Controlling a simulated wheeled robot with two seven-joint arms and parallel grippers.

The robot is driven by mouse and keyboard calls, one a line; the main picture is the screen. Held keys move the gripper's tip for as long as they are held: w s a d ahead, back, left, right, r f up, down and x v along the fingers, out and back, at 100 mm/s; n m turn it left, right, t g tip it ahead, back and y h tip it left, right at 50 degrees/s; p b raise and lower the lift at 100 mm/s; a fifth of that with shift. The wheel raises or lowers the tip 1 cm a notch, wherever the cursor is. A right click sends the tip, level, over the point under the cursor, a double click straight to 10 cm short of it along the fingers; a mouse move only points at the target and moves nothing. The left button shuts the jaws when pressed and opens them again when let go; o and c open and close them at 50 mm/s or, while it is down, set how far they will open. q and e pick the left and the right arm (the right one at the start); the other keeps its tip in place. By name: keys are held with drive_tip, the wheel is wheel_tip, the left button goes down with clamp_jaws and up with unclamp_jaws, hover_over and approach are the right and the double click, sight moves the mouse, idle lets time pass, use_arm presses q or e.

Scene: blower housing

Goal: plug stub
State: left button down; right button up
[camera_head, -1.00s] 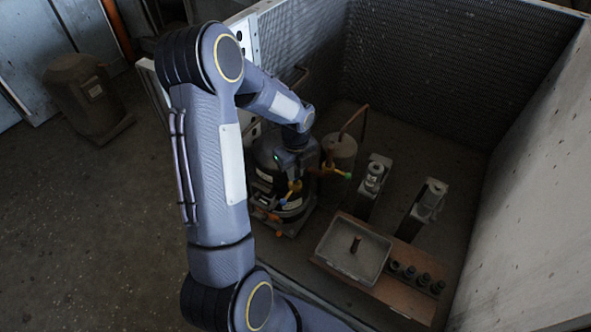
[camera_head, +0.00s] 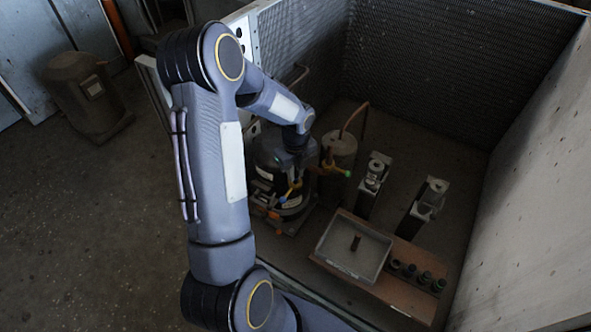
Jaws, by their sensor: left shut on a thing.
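My left arm reaches over the blower housing's side, and its gripper (camera_head: 291,178) points down at the dark, round compressor-like unit (camera_head: 265,172). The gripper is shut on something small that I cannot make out. Its fingertips and any stub under them are largely hidden by the wrist and the dim light. Yellow, orange and blue fittings show around the gripper and unit. Beside it stands a grey cylinder (camera_head: 342,150) with a bent copper pipe (camera_head: 354,116). My right gripper is not in view.
Several dark cups (camera_head: 410,270) stand at the board's right. Two upright brackets (camera_head: 371,184) (camera_head: 427,208) stand behind. Mesh and pale walls enclose this area.

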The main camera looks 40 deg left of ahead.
sight(296, 173)
use_arm(q)
drive_tip(key=shift+f, duration=0.25)
idle(0.3)
drive_tip(key=shift+f, duration=0.3)
drive_tip(key=shift+f, duration=0.1)
idle(0.9)
drive_tip(key=c, duration=0.8)
unclamp_jaws()
drive_tip(key=shift+o, duration=0.2)
drive_tip(key=shift+r+p, duration=2.8)
drive_tip(key=shift+r, duration=0.75)
